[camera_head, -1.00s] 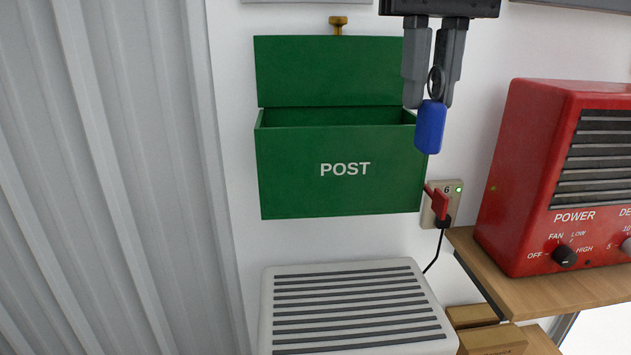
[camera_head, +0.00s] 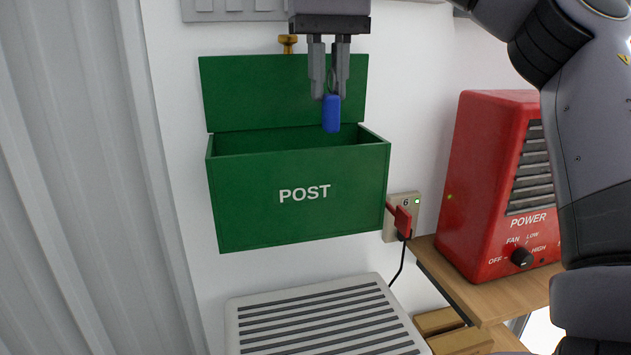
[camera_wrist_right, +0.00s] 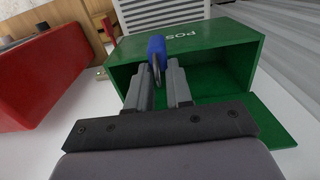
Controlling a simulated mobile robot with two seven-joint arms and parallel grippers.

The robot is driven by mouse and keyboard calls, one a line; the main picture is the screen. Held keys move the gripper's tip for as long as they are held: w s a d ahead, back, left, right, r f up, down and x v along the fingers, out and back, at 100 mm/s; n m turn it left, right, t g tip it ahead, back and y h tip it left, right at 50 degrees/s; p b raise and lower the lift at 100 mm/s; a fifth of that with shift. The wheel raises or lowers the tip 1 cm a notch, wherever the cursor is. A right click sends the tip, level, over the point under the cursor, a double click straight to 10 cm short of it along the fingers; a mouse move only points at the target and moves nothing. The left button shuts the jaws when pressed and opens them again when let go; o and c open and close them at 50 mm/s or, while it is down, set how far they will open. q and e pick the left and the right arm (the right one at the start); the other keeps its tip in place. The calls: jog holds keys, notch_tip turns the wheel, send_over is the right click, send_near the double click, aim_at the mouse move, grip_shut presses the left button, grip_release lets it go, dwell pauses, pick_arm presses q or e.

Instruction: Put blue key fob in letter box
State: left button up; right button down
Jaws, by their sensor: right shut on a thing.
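The green letter box (camera_head: 296,198) marked POST hangs on the white wall with its lid (camera_head: 255,95) raised and its top open. My right gripper (camera_head: 331,92) is shut on the ring of the blue key fob (camera_head: 331,114). In the head view the fob hangs upright in front of the raised lid, just above the open top at the right half. In the right wrist view the fob (camera_wrist_right: 157,48) shows between the fingertips (camera_wrist_right: 163,78), against the box (camera_wrist_right: 205,60) opening. My left gripper is not in view.
A red heater (camera_head: 480,190) stands on a wooden shelf (camera_head: 440,265) at the right. A white slatted unit (camera_head: 320,320) is below. Corrugated metal (camera_head: 70,180) fills the left.

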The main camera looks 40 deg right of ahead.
jog(key=w+d+p, duration=0.1)
jog(key=w+d, duration=0.2)
jog(key=w, duration=0.2)
jog(key=shift+w+f, duration=0.2)
jog(key=shift+f, duration=8.8)
jog(key=shift+f, duration=0.15)
jog(key=c, duration=1)
grip_release()
jog(key=shift+r, duration=6.2)
jog(key=shift+f, duration=0.1)
